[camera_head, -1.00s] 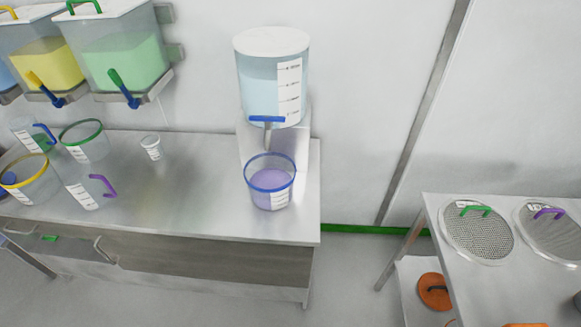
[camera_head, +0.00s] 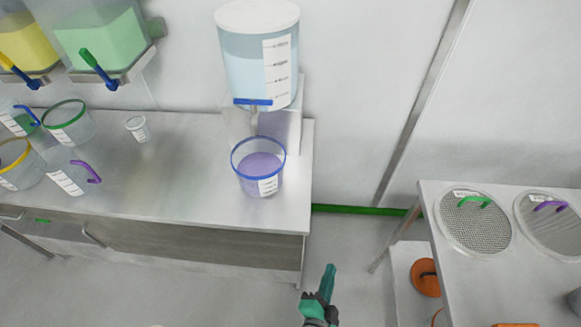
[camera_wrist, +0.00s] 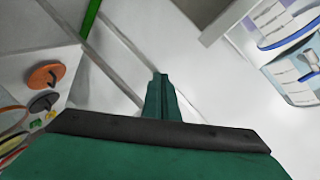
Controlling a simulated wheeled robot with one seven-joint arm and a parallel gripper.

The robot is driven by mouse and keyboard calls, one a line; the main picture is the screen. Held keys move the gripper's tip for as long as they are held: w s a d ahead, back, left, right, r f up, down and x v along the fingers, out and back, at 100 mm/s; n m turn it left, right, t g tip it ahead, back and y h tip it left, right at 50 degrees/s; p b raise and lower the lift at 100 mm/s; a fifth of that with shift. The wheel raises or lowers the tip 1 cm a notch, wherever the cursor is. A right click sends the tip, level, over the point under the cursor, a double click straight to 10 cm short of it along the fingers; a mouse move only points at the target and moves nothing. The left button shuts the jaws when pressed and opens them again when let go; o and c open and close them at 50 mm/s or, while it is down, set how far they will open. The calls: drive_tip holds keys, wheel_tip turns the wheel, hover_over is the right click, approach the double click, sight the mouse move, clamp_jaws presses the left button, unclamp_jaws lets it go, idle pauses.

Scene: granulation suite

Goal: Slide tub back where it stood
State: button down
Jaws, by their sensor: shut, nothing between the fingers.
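A clear tub with a blue rim and purple contents (camera_head: 258,170) stands upright on the steel bench (camera_head: 190,195), below the spout of a large dispenser with pale blue liquid (camera_head: 255,60). More clear tubs, one with a green rim (camera_head: 68,125) and one with a yellow rim (camera_head: 20,165), stand at the bench's left end. The frames do not show which tub the task means. My gripper (camera_head: 331,268) is shut and empty, in front of the bench and to its right, apart from every tub. In the wrist view its closed fingers (camera_wrist: 161,80) point over the floor.
A small cup (camera_head: 138,129) and a tub with a purple handle (camera_head: 72,177) also stand on the bench. Sieves (camera_head: 474,222) lie on a second table at right, with an orange lid (camera_head: 425,277) on its lower shelf. Bare floor separates both tables.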

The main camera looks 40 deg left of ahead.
drive_tip(key=w+a+r+g+y, duration=0.1)
drive_tip(key=w+a+r+y, duration=0.2)
drive_tip(key=w+a, duration=0.3)
drive_tip(key=w+a+r+g+y, duration=0.1)
drive_tip(key=w+a+r+y, duration=0.2)
drive_tip(key=w+a, duration=0.3)
drive_tip(key=w+a+r+y, duration=0.3)
drive_tip(key=w+a+r, duration=0.2)
drive_tip(key=a, duration=0.8)
drive_tip(key=shift+w+r+g+y, duration=0.3)
drive_tip(key=shift+w+g, duration=0.1)
drive_tip(key=shift+w, duration=0.45)
drive_tip(key=shift+s+a, duration=0.55)
drive_tip(key=shift+a, duration=0.2)
